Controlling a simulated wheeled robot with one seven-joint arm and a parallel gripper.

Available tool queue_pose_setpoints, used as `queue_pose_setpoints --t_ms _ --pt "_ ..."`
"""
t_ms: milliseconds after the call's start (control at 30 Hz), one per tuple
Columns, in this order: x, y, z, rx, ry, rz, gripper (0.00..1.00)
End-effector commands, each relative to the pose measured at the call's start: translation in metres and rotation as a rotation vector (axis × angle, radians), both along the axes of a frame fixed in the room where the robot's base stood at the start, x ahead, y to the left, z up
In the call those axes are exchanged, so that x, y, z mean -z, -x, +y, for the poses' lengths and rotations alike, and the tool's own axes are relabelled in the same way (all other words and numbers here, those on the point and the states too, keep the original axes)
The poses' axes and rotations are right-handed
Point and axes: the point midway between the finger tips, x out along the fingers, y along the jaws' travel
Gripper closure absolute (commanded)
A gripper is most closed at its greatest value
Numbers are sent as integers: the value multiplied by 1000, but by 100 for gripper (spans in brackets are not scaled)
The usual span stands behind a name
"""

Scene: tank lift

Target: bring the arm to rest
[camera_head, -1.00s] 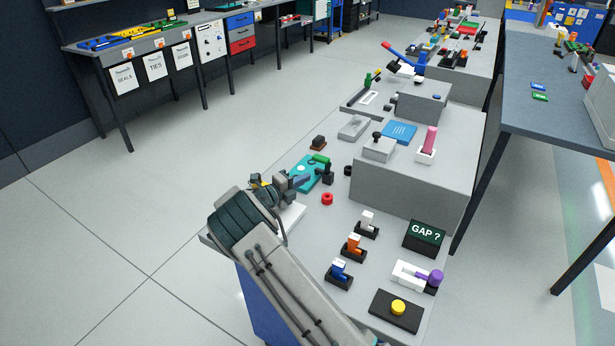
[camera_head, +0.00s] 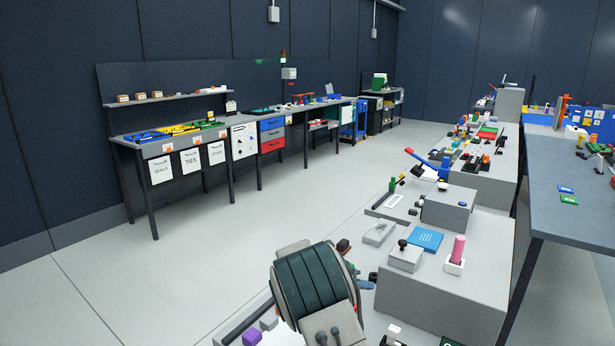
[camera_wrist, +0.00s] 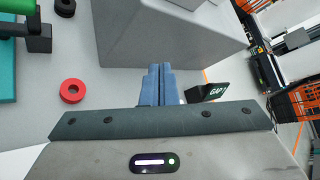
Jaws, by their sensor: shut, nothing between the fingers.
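My arm (camera_head: 318,290) shows at the bottom middle of the head view, with a dark ribbed joint towards the camera. The fingers point at the grey bench top, near a large grey block (camera_wrist: 165,35). A dark GAP sign (camera_wrist: 207,93) stands just right of the fingers.
A red ring (camera_wrist: 72,91) lies left of the fingers. The grey block also shows in the head view (camera_head: 440,290), with a pink handle (camera_head: 457,250) and a blue plate (camera_head: 425,239) on top. Open floor (camera_head: 200,270) lies left of the bench.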

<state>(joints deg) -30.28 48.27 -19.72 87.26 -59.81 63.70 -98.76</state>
Motion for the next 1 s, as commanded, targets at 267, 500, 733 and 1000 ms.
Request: queue_pose_setpoints --t_ms 267,500,733,1000 --pt "-43 77 -36 402 -387 -338 100" --pt "-73 148 -45 782 -657 -619 100" --pt "-95 218 -40 1170 -859 -870 100" --pt "-112 298 -23 1651 -1025 -1138 100"
